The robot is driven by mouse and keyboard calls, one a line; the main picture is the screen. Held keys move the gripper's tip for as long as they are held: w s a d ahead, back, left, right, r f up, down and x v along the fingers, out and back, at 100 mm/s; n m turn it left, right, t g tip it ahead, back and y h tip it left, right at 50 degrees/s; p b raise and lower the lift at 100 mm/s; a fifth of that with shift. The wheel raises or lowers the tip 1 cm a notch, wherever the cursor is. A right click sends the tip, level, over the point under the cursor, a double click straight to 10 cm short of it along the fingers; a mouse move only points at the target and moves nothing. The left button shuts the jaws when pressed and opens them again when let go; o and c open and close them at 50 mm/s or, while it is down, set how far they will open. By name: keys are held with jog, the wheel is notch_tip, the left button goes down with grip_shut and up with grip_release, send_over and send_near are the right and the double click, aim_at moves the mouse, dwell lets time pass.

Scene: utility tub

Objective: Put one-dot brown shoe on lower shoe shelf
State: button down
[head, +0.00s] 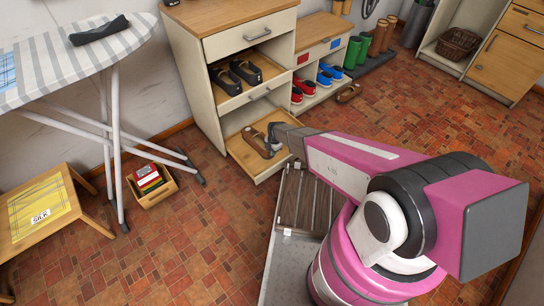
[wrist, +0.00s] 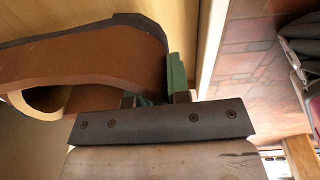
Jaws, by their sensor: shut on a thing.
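A brown shoe (head: 255,141) is at the pulled-out lower shoe shelf (head: 277,163) of the pale cabinet. My gripper (head: 275,138) is at its right end. In the wrist view my gripper (wrist: 152,92) is shut on the brown shoe (wrist: 95,62), with a green-padded finger showing at its end. The wooden shelf board (wrist: 185,14) shows close behind the shoe; I cannot tell whether the shoe touches it. Another brown shoe (head: 348,92) lies on the floor, right of the bench. No dots are readable on either shoe.
The upper shoe shelf (head: 225,104) holds black shoes (head: 245,71). Red shoes (head: 298,92) and blue shoes (head: 329,72) stand in the bench cubbies. Green boots (head: 355,52) stand right of them. An ironing board (head: 75,58) and a book box (head: 165,190) are at left. The tiled floor between is clear.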

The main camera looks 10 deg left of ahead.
jog(key=shift+f, duration=1.95)
jog(key=c, duration=1.1)
grip_release()
notch_tip(320, 180, up, 12)
jog(key=d, duration=0.1)
jog(key=shift+w+d, duration=0.15)
jog(key=shift+w, duration=0.25)
